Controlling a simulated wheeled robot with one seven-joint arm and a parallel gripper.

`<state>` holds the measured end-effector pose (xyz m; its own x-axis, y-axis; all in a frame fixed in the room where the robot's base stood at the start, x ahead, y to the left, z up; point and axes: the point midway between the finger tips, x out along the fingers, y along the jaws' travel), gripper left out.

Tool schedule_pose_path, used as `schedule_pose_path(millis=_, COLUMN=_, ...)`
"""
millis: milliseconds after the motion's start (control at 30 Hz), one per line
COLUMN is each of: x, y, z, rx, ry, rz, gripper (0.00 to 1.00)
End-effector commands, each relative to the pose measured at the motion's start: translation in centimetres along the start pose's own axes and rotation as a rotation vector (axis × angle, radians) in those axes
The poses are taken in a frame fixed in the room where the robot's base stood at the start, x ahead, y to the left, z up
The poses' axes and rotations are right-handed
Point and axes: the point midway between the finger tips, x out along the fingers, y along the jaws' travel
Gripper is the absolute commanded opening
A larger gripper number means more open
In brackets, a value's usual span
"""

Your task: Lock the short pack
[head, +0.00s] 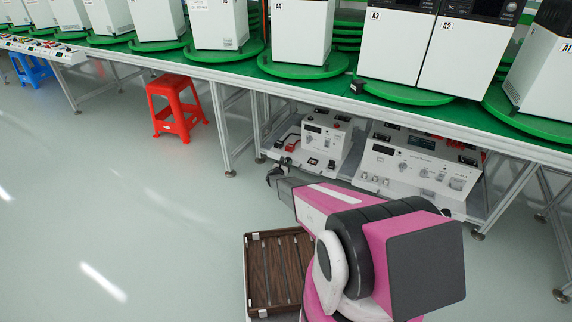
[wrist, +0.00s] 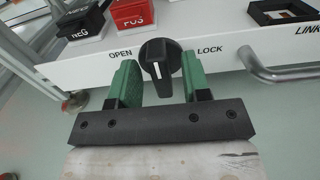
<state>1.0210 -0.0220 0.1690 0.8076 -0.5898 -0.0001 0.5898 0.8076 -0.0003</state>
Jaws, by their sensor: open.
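In the wrist view a black rotary knob (wrist: 160,62) with a white mark sits on the white front edge of a unit, between the printed words OPEN on its left and LOCK on its right. The knob's white mark shows on its near face; I cannot tell firmly which word it favours. My gripper (wrist: 160,82) is open, with one green finger on each side of the knob, not visibly squeezing it. In the head view my gripper (head: 280,171) is low in front of the smaller white unit (head: 321,140) on the lower shelf. The knob is not discernible there.
Black NEG (wrist: 82,22) and red POS (wrist: 132,15) blocks lie behind the knob. A metal handle (wrist: 270,72) is to its right. A wider white unit (head: 420,165) stands at right, a brown slatted crate (head: 280,270) below, and a red stool (head: 176,105) at left.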

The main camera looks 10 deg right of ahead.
Motion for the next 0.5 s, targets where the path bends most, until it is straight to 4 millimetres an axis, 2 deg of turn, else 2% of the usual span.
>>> schedule_pose_path(millis=133, x=-0.03, y=-0.01, z=0.01, rx=0.0, ry=0.0, rz=0.0, gripper=0.44)
schedule_pose_path(millis=167, x=-0.04, y=-0.01, z=0.02, rx=0.0, ry=0.0, rz=0.0, gripper=0.4)
schedule_pose_path(millis=200, x=-0.04, y=-0.01, z=0.02, rx=0.0, ry=0.0, rz=0.0, gripper=0.27)
schedule_pose_path(millis=300, x=-0.05, y=-0.01, z=0.01, rx=0.0, ry=0.0, rz=0.0, gripper=0.0)
schedule_pose_path(millis=500, x=-0.06, y=-0.02, z=0.01, rx=0.004, ry=0.0, rz=-0.001, gripper=0.0)
